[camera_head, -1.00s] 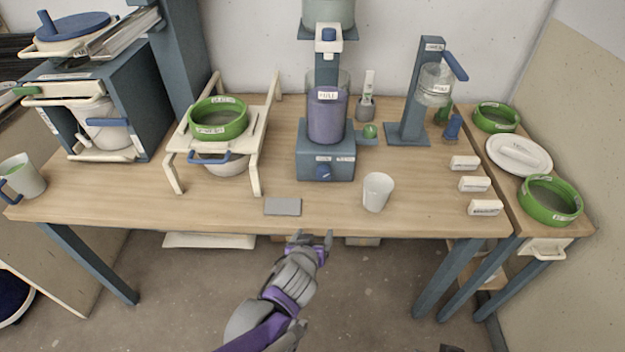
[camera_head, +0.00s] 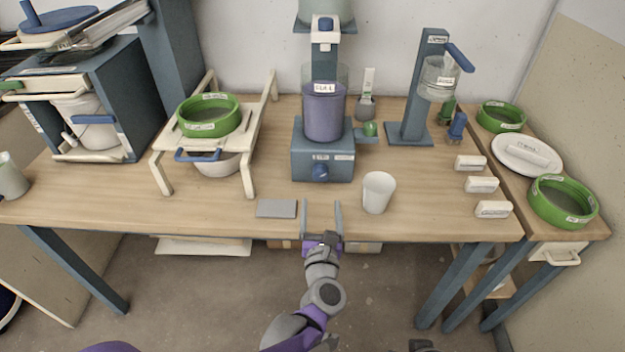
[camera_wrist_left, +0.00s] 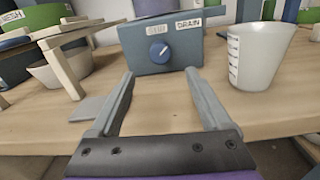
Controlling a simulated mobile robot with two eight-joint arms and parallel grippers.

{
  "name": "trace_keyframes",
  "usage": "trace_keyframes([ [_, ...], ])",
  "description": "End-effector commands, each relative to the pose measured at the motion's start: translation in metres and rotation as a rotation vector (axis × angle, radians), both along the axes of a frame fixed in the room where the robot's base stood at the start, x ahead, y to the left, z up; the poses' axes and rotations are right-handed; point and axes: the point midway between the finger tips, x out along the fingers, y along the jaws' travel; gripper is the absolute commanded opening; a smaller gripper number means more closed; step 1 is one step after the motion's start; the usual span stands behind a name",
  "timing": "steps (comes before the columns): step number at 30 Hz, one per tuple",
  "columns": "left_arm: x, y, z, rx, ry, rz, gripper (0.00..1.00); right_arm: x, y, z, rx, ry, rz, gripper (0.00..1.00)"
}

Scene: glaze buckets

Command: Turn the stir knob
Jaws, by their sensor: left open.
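The stir knob (camera_head: 320,171) is a small blue round knob on the front of the blue-grey mixer base (camera_head: 310,145). In the left wrist view the knob (camera_wrist_left: 159,52) shows a white pointer line, below a label reading STIR and beside one reading DRAIN. My left gripper (camera_head: 322,208) is open and empty at the table's front edge, in front of the knob and apart from it. In the left wrist view its two fingers (camera_wrist_left: 158,92) point at the base, with the knob between and beyond them. My right gripper is not in view.
A white cup (camera_head: 378,192) stands just right of my left gripper. A grey flat plate (camera_head: 276,208) lies to its left. A cream stand (camera_head: 163,180) with a green sieve (camera_head: 209,116) is farther left. The tabletop (camera_head: 430,205) between cup and white blocks is clear.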

Motion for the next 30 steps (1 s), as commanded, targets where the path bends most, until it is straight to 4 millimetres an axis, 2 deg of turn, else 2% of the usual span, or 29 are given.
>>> trace_keyframes([
  [5,0.024,0.002,0.000,0.000,0.001,0.004,0.81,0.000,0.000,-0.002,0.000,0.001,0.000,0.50],
  [12,0.071,0.003,-0.001,0.001,0.001,0.002,0.81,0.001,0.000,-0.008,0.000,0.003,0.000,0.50],
  [18,0.097,0.003,0.000,0.002,0.000,0.001,0.81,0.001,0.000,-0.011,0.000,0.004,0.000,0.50],
  [23,0.104,0.003,0.000,0.003,0.000,0.000,0.81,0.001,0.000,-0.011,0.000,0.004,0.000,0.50],
  [30,0.105,0.003,0.001,0.003,0.000,-0.001,0.81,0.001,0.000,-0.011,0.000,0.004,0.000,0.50],
])
